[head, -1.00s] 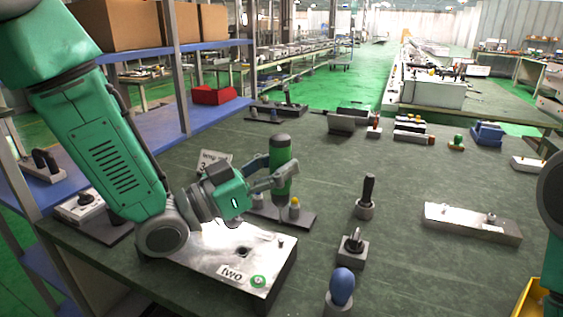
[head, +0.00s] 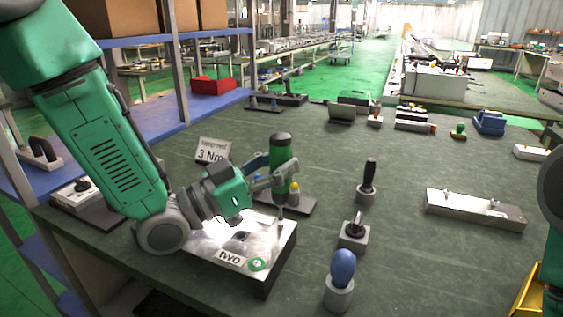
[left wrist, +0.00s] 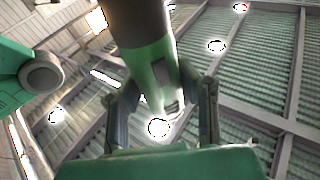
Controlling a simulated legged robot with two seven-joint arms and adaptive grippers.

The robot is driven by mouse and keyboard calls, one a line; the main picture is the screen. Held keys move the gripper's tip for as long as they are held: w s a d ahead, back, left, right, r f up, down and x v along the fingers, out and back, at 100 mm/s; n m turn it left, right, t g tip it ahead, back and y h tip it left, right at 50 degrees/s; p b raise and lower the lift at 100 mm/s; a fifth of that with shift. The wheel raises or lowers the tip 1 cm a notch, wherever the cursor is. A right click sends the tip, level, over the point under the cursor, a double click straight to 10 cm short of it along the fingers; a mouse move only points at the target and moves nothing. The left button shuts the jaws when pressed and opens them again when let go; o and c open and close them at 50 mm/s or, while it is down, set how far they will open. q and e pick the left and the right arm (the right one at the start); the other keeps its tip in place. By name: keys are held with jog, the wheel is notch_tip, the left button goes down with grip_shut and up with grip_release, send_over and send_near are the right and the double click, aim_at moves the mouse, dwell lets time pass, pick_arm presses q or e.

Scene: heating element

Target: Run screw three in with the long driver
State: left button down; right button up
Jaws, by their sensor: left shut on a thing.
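My left gripper (head: 279,178) is shut around a green driver (head: 281,153) with a dark cap, held upright. Its thin shaft points down over the back right corner of a metal block (head: 275,236); I cannot tell whether the tip touches it. The block has a label "two" (head: 230,257) and a green round mark (head: 257,264) at its front. In the left wrist view the driver (left wrist: 150,60) lies between the two fingers. No screw marked three can be made out. My right gripper is out of view; only part of my right arm shows at the right edge.
A "3 Nm" card (head: 212,151) stands behind the block. A small dark tray (head: 300,205) with yellow-tipped pieces is beside the driver. To the right stand a black-handled tool (head: 369,175), a grey holder (head: 354,232) and a blue-knobbed tool (head: 343,268). A metal bar (head: 475,208) lies farther right.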

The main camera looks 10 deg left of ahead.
aim_at(271, 148)
pick_arm(q)
jog(key=shift+f+b, duration=0.55)
jog(key=shift+f, duration=0.2)
dwell(1.4)
jog(key=shift+r, duration=0.1)
jog(key=shift+r+p, duration=2)
jog(key=shift+r, duration=0.55)
jog(key=shift+f, duration=0.1)
